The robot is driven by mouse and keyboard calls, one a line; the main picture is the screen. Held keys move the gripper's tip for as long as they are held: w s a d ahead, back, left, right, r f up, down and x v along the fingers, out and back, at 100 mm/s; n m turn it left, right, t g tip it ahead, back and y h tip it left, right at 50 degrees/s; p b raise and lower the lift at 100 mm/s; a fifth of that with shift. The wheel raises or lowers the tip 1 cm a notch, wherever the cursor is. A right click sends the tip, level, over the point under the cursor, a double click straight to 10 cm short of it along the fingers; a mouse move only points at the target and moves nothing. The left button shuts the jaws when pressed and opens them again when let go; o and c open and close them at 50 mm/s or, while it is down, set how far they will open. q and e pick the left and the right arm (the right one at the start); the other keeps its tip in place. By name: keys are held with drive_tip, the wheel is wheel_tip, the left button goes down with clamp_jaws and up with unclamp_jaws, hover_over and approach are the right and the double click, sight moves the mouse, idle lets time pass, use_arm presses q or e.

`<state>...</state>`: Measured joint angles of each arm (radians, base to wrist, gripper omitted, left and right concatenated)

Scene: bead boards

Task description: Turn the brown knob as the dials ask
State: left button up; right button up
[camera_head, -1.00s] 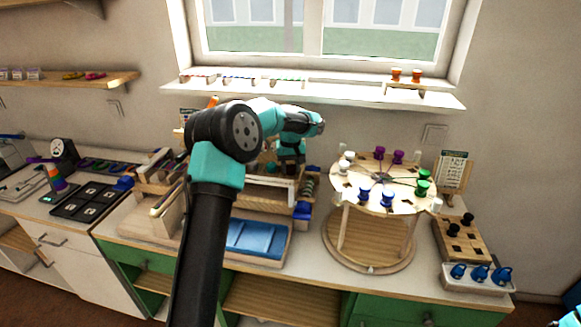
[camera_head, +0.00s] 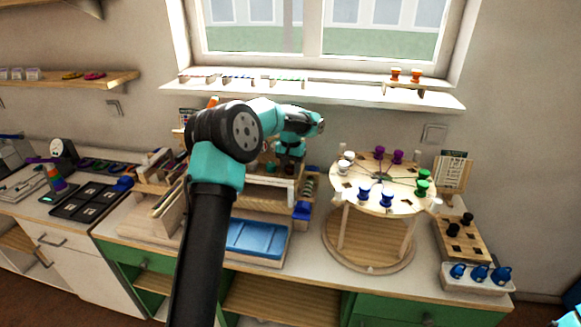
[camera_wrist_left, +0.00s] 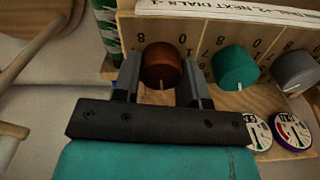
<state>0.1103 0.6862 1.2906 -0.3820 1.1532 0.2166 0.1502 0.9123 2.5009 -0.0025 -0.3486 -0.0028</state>
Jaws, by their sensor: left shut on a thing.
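The brown knob (camera_wrist_left: 161,65) is in the left wrist view, on a wooden panel with printed numbers around it. A white pointer line shows on its lower side. My left gripper (camera_wrist_left: 163,88) is shut on the brown knob, one finger on each side. In the head view my left gripper (camera_head: 290,165) is small and partly hidden by my arm, and the knob cannot be made out there. Two round dials (camera_wrist_left: 291,131) with coloured bands lie below the panel, partly behind my gripper. My right gripper is not in view.
A teal knob (camera_wrist_left: 235,67) and a grey knob (camera_wrist_left: 295,70) sit to the right of the brown one. A round wooden table with coloured pegs (camera_head: 340,212) stands to the right on the counter. A blue tray (camera_head: 255,238) lies in front.

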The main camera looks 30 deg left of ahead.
sight(291, 166)
use_arm(q)
drive_tip(key=shift+m, duration=0.6)
drive_tip(key=o, duration=0.9)
drive_tip(key=shift+o, duration=0.2)
drive_tip(key=shift+r, duration=0.1)
wheel_tip(291, 166, up, 17)
drive_tip(key=shift+r, duration=0.15)
drive_tip(key=shift+d, duration=0.15)
